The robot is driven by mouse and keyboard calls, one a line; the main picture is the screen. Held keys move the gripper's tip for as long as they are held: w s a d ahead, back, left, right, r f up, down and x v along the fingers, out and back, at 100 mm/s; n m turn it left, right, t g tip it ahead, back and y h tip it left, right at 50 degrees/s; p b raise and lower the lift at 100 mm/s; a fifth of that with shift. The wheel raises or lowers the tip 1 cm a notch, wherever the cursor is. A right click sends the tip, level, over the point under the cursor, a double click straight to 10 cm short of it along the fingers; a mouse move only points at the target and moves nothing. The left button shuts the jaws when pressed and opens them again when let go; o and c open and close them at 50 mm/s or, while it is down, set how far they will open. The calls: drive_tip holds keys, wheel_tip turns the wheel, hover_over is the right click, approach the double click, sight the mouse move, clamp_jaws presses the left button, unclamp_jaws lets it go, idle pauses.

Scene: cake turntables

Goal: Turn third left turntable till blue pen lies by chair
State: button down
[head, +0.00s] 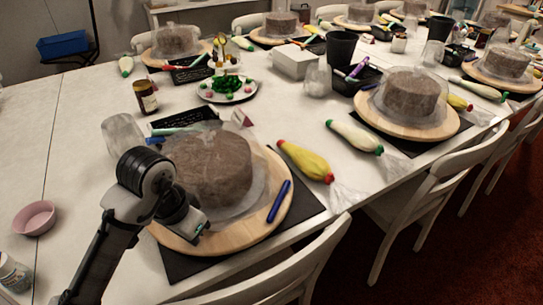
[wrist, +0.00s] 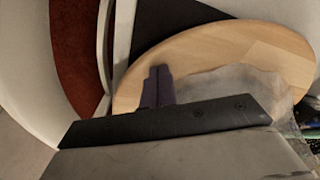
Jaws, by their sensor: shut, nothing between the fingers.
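The nearest wooden turntable (head: 258,222) stands on a black mat (head: 309,203) and bears a brown cake (head: 212,168) with clear wrap around it. The blue pen (head: 279,202) lies on the turntable's right side, near the rim. A white chair (head: 318,262) stands at the table edge, below and right of the pen. My gripper (head: 198,228) is at the turntable's front-left rim. In the wrist view its shut fingers (wrist: 157,88) show against the wooden turntable (wrist: 215,50); I cannot tell whether they touch it. The pen is not seen there.
A yellow piping bag (head: 306,161) lies right of the turntable. Another turntable (head: 407,126) stands farther right.

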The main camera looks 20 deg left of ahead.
wheel_tip(320, 180, up, 3)
drive_tip(key=p, duration=0.3)
drive_tip(key=shift+f, duration=0.1)
drive_tip(key=w+d, duration=0.1)
drive_tip(key=d, duration=0.2)
drive_tip(key=w+d+p, duration=0.1)
drive_tip(key=d, duration=0.2)
drive_tip(key=w+d+p, duration=0.1)
drive_tip(key=d, duration=0.2)
drive_tip(key=shift+w, duration=0.35)
drive_tip(key=w+d, duration=0.1)
drive_tip(key=w, duration=0.2)
drive_tip(key=w+d+p, duration=0.1)
drive_tip(key=w, duration=0.2)
drive_tip(key=w+d+p, duration=0.1)
drive_tip(key=w, duration=0.2)
drive_tip(key=shift+d, duration=0.35)
drive_tip(key=shift+w, duration=0.2)
drive_tip(key=shift+f, duration=0.1)
